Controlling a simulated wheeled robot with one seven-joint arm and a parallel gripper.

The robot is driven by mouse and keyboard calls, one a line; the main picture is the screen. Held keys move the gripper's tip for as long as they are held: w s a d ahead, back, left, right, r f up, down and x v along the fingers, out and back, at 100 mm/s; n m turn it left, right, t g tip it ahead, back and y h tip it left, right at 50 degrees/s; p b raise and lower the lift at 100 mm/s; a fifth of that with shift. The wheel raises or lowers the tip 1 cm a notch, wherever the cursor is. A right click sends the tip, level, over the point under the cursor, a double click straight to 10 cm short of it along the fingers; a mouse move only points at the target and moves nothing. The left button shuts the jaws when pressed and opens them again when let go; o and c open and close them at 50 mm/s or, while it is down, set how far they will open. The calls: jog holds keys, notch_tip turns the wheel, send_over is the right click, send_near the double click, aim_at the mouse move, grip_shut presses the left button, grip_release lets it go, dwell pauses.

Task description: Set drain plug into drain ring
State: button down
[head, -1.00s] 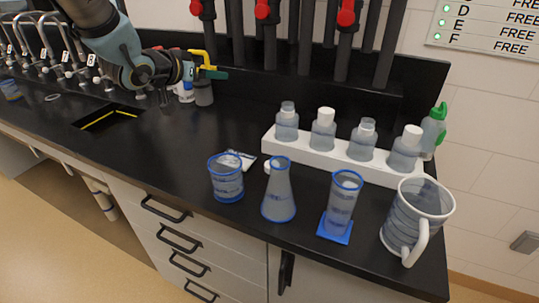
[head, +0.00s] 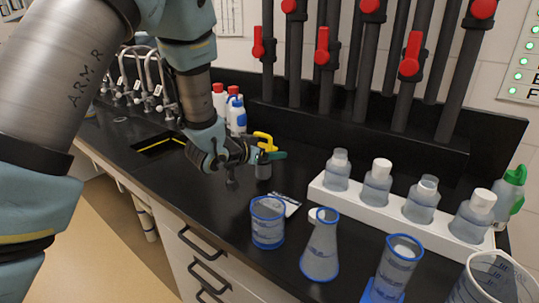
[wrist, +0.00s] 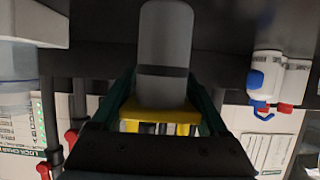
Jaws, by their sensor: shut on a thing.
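My gripper (head: 271,155), with green fingers, is shut on a grey cylinder with a yellow part at its top, which I take to be the drain plug (head: 263,171). It hangs upright below the fingers. In the wrist view the plug (wrist: 165,55) shows between the green fingers, grey with a darker band, with yellow near the palm. A dark sink opening (head: 152,152) with a yellow edge lies in the bench left of my gripper. I cannot make out the drain ring for certain; a small pale ring (head: 120,119) lies on the bench beyond the sink.
White bottles (head: 236,116) with red and blue caps stand behind my gripper. A beaker (head: 267,225), a flask (head: 321,248) and a white rack (head: 326,201) of bottles stand to the right. Taps (head: 157,88) line the far left.

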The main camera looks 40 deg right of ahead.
jog(key=shift+f, duration=0.65)
jog(key=shift+f, duration=0.2)
grip_release()
jog(key=shift+r, duration=0.1)
